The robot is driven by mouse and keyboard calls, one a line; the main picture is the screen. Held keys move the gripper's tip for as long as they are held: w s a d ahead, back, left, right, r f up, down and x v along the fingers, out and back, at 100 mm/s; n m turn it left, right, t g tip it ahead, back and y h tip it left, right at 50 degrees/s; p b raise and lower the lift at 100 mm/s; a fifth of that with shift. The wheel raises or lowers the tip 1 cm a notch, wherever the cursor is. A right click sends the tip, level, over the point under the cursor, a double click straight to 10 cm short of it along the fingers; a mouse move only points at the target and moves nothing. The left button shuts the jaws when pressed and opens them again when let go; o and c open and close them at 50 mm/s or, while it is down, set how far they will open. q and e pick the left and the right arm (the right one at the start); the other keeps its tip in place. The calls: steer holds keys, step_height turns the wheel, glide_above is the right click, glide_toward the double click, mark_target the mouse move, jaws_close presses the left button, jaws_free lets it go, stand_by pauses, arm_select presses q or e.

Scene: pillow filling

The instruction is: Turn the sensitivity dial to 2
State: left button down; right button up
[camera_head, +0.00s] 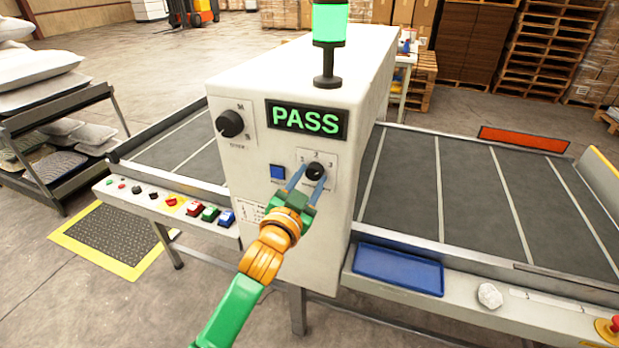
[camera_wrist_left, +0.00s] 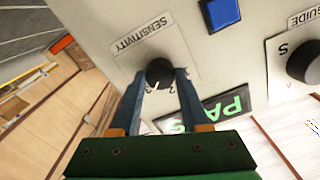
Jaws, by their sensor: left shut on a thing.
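The sensitivity dial (camera_head: 315,172) is a black round knob on a white plate marked 1, 2 and 3, on the front of the machine. It also shows upside down in the left wrist view (camera_wrist_left: 159,72), beside the word SENSITIVITY. My left gripper (camera_head: 306,171) is shut on this dial, with one blue finger on each side of it. In the left wrist view a small white mark shows at the dial's edge between the fingers, but the fingers cover some of the numbers. I cannot tell for certain which number it points to. My right gripper is not in view.
A lit PASS display (camera_head: 307,120) sits above the dial. A blue square button (camera_head: 278,172) is close at its left, and a second black knob (camera_head: 230,123) is further left. A green lamp (camera_head: 329,25) stands on top. Conveyors run on both sides; a blue tray (camera_head: 398,270) is at right.

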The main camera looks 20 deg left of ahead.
arm_select(q)
steer(key=n+p, duration=0.2)
steer(key=n, duration=0.3)
steer(key=shift+r+n, duration=0.15)
steer(key=shift+n, duration=0.15)
steer(key=n+p, duration=0.2)
steer(key=n, duration=0.2)
steer(key=shift+n, duration=0.3)
steer(key=shift+p, duration=0.35)
steer(key=c, duration=0.8)
jaws_free()
steer(key=o, duration=0.4)
steer(key=shift+w+f, duration=0.15)
steer(key=shift+f, duration=0.05)
